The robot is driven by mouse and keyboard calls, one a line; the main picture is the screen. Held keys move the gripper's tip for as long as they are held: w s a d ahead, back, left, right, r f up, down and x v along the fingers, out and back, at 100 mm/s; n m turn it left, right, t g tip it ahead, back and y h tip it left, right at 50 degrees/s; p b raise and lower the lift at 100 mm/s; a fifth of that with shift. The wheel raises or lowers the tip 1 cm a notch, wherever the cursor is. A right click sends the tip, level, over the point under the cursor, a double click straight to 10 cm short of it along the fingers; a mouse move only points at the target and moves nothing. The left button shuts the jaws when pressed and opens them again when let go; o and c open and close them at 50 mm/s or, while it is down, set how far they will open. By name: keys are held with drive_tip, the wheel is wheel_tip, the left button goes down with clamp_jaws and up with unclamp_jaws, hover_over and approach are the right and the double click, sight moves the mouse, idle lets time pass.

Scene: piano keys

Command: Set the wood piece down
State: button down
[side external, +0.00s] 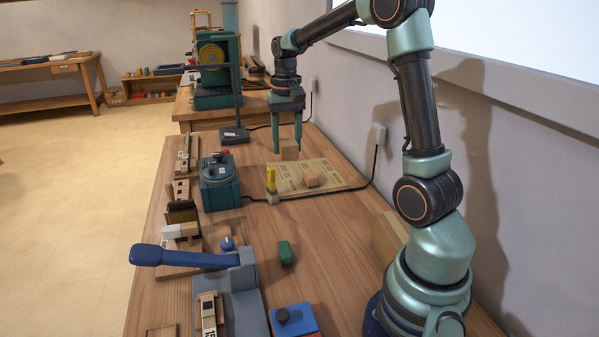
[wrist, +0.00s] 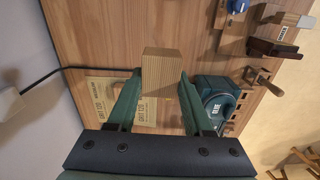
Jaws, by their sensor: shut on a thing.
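My gripper (side external: 288,147) points down at the far end of the bench and is shut on a light wood piece (side external: 290,152). In the wrist view the wood piece (wrist: 161,72) sits between the two green fingers, its grained face toward the camera. The piece is low, by the far edge of a tan sandpaper sheet (side external: 330,170); I cannot tell whether it touches the surface.
A teal machine (side external: 218,182) stands left of the sheet, with a small yellow-topped item (side external: 271,183) at the sheet's left edge. A black cable (side external: 372,165) runs along the wall side.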

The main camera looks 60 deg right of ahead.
hover_over(259, 227)
wheel_tip(259, 227, down, 20)
drive_tip(key=shift+f, duration=0.1)
idle(0.4)
drive_tip(key=shift+f, duration=0.1)
drive_tip(key=shift+c, duration=1.5)
unclamp_jaws()
